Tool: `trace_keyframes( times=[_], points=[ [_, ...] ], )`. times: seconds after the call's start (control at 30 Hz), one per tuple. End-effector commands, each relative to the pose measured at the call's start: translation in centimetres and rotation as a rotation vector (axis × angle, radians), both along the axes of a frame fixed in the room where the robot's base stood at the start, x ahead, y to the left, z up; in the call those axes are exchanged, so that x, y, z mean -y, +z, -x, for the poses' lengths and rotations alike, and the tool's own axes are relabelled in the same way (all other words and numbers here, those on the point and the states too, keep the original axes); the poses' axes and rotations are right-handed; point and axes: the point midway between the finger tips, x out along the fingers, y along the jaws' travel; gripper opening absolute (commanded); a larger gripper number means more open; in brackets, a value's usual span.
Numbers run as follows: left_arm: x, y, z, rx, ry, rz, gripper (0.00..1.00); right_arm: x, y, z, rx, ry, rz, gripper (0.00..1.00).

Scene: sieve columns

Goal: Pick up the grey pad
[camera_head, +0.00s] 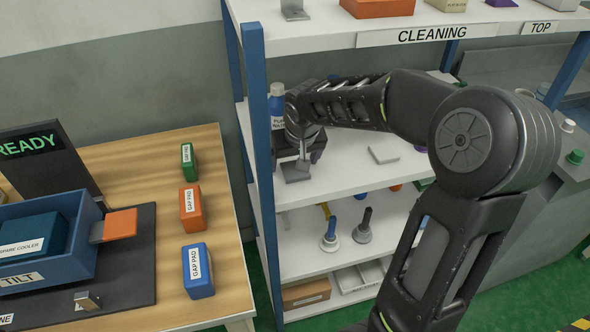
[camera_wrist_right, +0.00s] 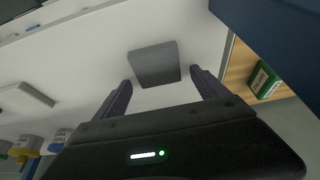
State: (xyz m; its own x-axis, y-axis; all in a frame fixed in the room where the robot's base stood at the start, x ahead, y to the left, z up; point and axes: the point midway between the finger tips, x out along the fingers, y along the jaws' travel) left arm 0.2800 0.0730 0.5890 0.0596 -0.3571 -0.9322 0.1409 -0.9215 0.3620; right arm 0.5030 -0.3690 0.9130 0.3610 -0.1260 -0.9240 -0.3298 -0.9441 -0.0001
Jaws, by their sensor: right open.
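My right gripper (camera_head: 300,150) is over the middle shelf near its blue left post. In the right wrist view the gripper (camera_wrist_right: 161,77) has its two fingers apart with nothing between them. A grey block (camera_wrist_right: 153,63), apparently the grey pad, lies on the white shelf just beyond the fingertips, roughly centred between them. In the head view it shows as a grey piece (camera_head: 296,171) below my gripper, partly covered by it. A paler flat block (camera_head: 384,155) lies further right on the same shelf; the wrist view shows it at left (camera_wrist_right: 27,98). My left gripper is not in view.
The blue shelf post (camera_head: 258,150) is close on the left, and the top shelf (camera_head: 330,28) overhangs. Green, orange and blue gap pad boxes (camera_head: 193,210) stand on the wooden table. Stoppered items (camera_head: 330,238) stand below.

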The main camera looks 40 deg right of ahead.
Motion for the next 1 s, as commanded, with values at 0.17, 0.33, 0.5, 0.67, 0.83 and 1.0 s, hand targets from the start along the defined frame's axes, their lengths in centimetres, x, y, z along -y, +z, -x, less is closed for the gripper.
trace_keyframes(
  times=[0.17,0.33,0.5,0.67,0.83,1.0],
  points=[
    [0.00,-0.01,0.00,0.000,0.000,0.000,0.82,0.00,0.03,0.01,0.000,0.000,0.000,0.84],
    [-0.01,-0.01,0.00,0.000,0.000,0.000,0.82,-0.01,0.04,0.01,0.000,0.000,0.000,0.84],
    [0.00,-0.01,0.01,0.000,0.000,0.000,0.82,-0.01,0.05,0.02,0.000,0.000,0.000,0.84],
    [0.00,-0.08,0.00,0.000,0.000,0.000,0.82,0.00,0.00,0.01,0.000,0.000,0.000,0.84],
    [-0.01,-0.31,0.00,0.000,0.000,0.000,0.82,-0.01,-0.18,0.01,0.000,0.000,0.000,0.84],
    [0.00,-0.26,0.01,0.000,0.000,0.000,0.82,-0.01,-0.12,0.01,0.000,0.000,0.000,0.72]
  ],
)
